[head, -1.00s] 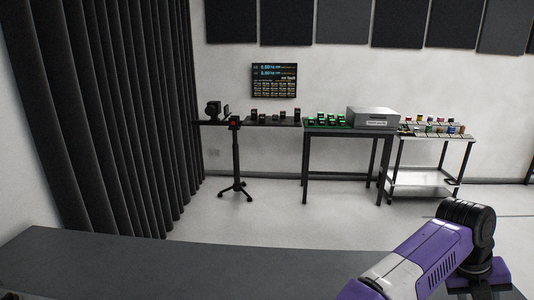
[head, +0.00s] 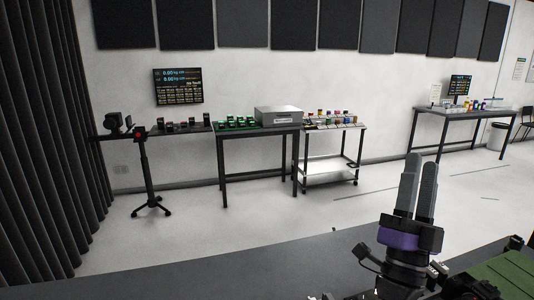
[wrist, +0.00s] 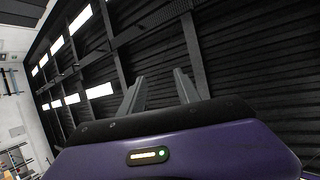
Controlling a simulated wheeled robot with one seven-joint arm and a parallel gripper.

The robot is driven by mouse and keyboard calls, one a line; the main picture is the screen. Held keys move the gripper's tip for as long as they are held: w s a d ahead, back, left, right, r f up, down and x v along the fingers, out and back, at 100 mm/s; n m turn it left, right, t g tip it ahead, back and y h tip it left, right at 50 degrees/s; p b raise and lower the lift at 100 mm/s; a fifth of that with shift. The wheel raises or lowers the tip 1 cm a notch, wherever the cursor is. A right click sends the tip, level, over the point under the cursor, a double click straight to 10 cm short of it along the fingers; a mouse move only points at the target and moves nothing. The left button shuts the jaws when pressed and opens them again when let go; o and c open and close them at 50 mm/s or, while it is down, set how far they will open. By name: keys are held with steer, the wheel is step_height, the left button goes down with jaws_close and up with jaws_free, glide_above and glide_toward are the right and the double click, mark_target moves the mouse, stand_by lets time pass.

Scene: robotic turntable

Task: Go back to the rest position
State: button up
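My gripper (head: 421,162) stands at the lower right of the head view, with its two grey fingers pointing up above a purple band. The wrist view shows the same gripper (wrist: 159,76) with its fingers apart and nothing between them. Behind the fingers, the wrist view shows a dark ribbed ceiling with bright light strips. The gripper touches nothing that I can see.
A dark surface (head: 230,277) spans the bottom of the head view, with a green-topped surface (head: 508,274) at the lower right. A dark table (head: 260,134), a white cart (head: 330,178) and another table (head: 460,113) stand along the far wall. The floor between is clear.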

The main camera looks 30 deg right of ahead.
steer(key=a+f+n+t+y, duration=0.8)
steer(key=a+f+n+y, duration=0.85)
steer(key=n+y, duration=0.55)
steer(key=s+a+f+g+y, duration=0.1)
steer(key=s+a+f+g, duration=0.3)
steer(key=s+f, duration=0.4)
steer(key=s+a+f+g+y, duration=0.2)
steer(key=s+a+f+g, duration=0.2)
steer(key=s+f, duration=0.4)
steer(key=s+a, duration=0.1)
steer(key=s, duration=0.3)
steer(key=shift+a+f, duration=0.2)
steer(key=shift+a, duration=0.05)
